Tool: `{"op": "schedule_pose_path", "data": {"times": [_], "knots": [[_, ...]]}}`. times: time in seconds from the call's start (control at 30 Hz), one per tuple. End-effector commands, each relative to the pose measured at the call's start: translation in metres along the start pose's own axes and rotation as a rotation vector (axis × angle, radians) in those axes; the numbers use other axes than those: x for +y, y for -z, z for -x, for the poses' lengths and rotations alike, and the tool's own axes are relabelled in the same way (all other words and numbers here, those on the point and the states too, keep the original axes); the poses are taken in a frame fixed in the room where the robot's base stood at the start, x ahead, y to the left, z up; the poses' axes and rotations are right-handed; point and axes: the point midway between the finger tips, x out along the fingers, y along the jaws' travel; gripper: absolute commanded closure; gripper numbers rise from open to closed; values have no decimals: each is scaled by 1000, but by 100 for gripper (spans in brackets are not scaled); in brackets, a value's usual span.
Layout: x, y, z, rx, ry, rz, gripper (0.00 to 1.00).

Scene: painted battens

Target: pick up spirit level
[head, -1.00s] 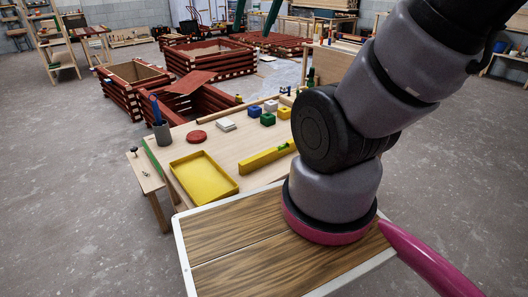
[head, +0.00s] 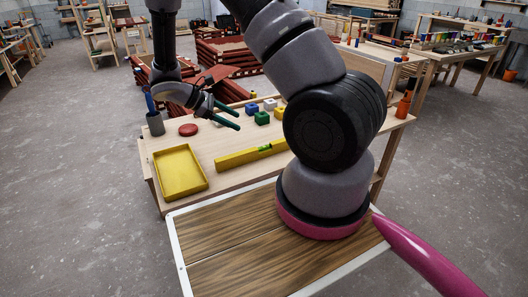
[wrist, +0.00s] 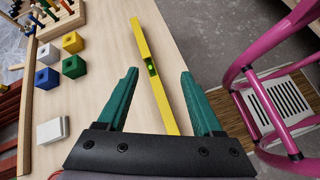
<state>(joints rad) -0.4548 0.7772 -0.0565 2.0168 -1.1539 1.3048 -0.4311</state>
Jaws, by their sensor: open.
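The spirit level (head: 235,158) is a long yellow bar with a green vial. It lies on the light wooden table (head: 232,181) between the yellow tray and my arm, its right end hidden by my arm. In the wrist view, the level (wrist: 142,47) runs lengthwise through the space between my fingers, with its near end close to the right finger. My gripper (head: 238,118) is open and empty, above the table beyond the level in the head view. Its green fingers also show in the wrist view (wrist: 158,73), apart from each other. I cannot tell its exact height.
A yellow tray (head: 181,172), a red disc (head: 188,129) and a grey cup (head: 155,123) stand left on the table. Blue (wrist: 47,78), green (wrist: 74,66), white (wrist: 48,53) and yellow (wrist: 72,42) blocks stand beside the level. A white box (wrist: 53,130) lies nearby.

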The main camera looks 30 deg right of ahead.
Motion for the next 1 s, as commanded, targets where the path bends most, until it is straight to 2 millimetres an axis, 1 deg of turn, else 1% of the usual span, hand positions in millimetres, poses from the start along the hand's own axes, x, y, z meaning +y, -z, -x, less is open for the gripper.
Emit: {"op": "schedule_pose_path", "data": {"times": [0.03,0.1,0.2,0.33,0.43,0.53,0.8,1.0], "knots": [[-5,20,-14,-49,-37,77,32],[-8,40,-28,-104,-88,164,32],[-12,64,-44,-167,-147,267,32],[-17,82,-58,-216,-197,350,32],[-18,88,-65,-234,-214,378,32],[-16,88,-73,-239,-217,386,32],[-6,80,-111,-239,-215,385,32],[1,74,-130,-237,-214,383,32]]}}
